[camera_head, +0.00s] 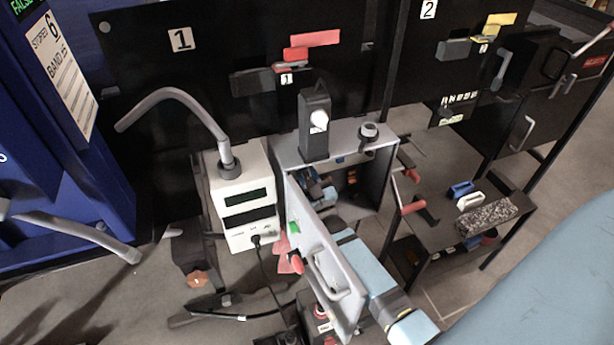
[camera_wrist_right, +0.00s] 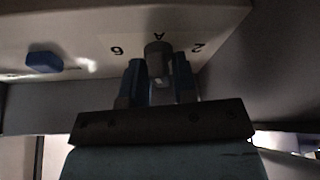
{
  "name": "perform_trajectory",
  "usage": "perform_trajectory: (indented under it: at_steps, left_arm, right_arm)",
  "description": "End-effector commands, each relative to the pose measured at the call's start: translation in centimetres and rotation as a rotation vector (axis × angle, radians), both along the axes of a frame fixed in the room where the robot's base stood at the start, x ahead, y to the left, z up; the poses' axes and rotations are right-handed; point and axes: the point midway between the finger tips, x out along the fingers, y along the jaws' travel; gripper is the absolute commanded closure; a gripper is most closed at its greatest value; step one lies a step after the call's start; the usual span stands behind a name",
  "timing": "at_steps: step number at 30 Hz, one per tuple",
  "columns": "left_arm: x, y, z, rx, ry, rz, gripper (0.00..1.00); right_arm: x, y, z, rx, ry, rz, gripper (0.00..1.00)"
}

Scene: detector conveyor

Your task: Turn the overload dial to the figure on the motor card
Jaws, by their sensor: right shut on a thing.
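The overload dial (camera_wrist_right: 158,50) is a small grey knob on a pale panel in the right wrist view. The panel print around it reads 6, A and 2, upside down in the picture. My right gripper (camera_wrist_right: 159,78) is shut on the dial, with one blue-grey finger on each side. The dial's pointer cannot be made out. In the head view my right gripper (camera_head: 320,192) is inside the open grey cabinet (camera_head: 388,178), and the dial does not show clearly. I cannot pick out the motor card for sure. My left gripper is not in view.
The cabinet door (camera_head: 332,272) stands open beside my right arm. A blue knob (camera_wrist_right: 45,62) sits on the same panel. A white meter box (camera_head: 240,195) with a hooked grey tube stands to the left. A dark shelf (camera_head: 450,225) with small parts is to the right.

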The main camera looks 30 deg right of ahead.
Motion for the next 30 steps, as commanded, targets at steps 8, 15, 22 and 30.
perform_trajectory:
  at_steps: [8,15,22,30]
  left_arm:
    - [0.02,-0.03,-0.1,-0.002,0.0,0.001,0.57]
    - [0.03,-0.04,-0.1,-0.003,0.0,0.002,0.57]
    - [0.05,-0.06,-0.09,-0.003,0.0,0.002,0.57]
    - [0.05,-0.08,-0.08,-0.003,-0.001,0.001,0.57]
  right_arm:
    - [0.05,0.04,0.06,0.084,-0.021,0.001,0.97]
    - [0.05,0.06,0.08,0.099,-0.025,0.0,0.97]
    - [0.06,0.05,0.09,0.098,-0.024,0.001,0.97]
    - [0.04,0.04,0.06,0.097,-0.024,0.001,0.57]
